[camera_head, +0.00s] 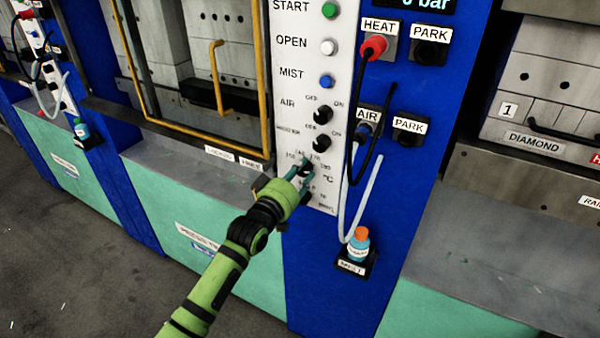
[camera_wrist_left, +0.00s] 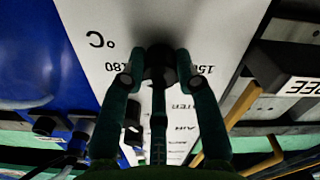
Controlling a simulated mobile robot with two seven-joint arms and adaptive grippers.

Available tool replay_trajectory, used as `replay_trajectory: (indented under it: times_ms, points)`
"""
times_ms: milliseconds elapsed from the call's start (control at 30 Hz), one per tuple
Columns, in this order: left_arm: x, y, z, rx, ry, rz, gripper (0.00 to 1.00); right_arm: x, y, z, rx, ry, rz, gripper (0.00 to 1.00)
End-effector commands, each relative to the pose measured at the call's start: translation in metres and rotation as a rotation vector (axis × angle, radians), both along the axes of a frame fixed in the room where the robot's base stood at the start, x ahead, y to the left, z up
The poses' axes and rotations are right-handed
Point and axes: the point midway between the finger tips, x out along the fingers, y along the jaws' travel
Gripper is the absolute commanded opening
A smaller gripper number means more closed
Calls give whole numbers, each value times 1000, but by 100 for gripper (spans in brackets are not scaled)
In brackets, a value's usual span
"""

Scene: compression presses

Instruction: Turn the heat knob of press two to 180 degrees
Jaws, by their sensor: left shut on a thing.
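The white control panel (camera_head: 297,60) stands on a blue post in the head view. My left gripper (camera_head: 301,171) reaches its lower part from the front left. Its fingers are closed around the dark heat knob (camera_head: 307,168), beside the °C mark and a scale of small numbers. The 180 mark (camera_wrist_left: 121,66) shows at left and a mark starting with 15 at right, upside down. The knob's pointer is hidden. My right gripper is not in view.
Above the knob are two black switches (camera_head: 322,112) and several buttons. To the right, a red HEAT plug (camera_head: 373,47), an AIR plug with hanging cables, and a MIST bottle (camera_head: 358,244) are close by. A yellow guard frame (camera_head: 262,80) stands at left.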

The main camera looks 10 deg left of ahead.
Motion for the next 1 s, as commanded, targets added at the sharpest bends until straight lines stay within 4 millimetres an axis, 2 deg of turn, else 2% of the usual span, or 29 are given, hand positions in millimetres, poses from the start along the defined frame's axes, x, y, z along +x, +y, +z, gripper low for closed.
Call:
replay_trajectory:
  times_ms: [400, 433, 467, 500, 833, 1000]
  points:
    - [-1, -2, -4, 13, 5, -3, 0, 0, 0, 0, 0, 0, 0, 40]
    - [-1, -2, -4, 13, 5, -3, 36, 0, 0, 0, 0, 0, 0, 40]
    - [-1, -2, -4, 13, 5, -3, 48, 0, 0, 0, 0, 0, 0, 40]
    - [-1, -1, -4, 13, 5, -3, 56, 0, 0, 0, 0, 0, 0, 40]
    - [-1, 0, -2, 10, 1, 0, 56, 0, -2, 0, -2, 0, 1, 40]
    - [-14, 5, -3, 10, 3, 0, 56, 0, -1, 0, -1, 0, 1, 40]
